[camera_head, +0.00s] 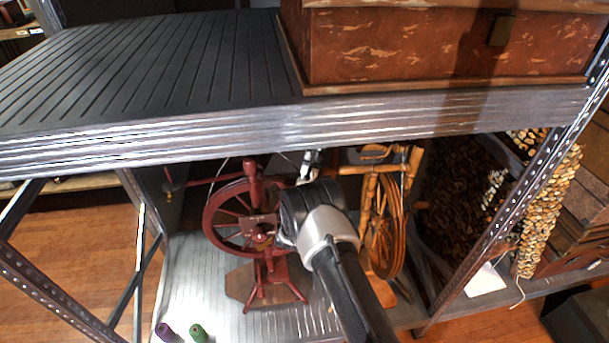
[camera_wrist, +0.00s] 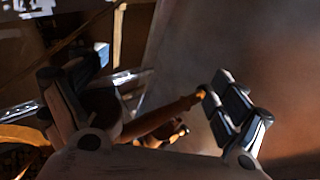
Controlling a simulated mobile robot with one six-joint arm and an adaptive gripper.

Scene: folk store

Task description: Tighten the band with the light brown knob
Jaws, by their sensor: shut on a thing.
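The light brown spinning wheel (camera_head: 372,232) stands on the lower shelf, partly hidden behind my arm. My gripper (camera_wrist: 160,85) reaches in under the upper shelf at the wheel's left side; in the head view my wrist hides most of it. In the wrist view its two dark fingers stand at either side of a turned light brown wooden piece (camera_wrist: 160,118) with a paler tip at the right finger. This piece looks like the knob, and the gripper is shut on it. The drive band cannot be made out clearly.
A dark red spinning wheel (camera_head: 273,270) stands close on the left. Purple (camera_head: 164,331) and green (camera_head: 198,333) spools are at the shelf's front. The upper shelf (camera_head: 180,75), bearing a reddish chest (camera_head: 400,45), hangs above. Metal posts (camera_head: 515,185) flank the opening.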

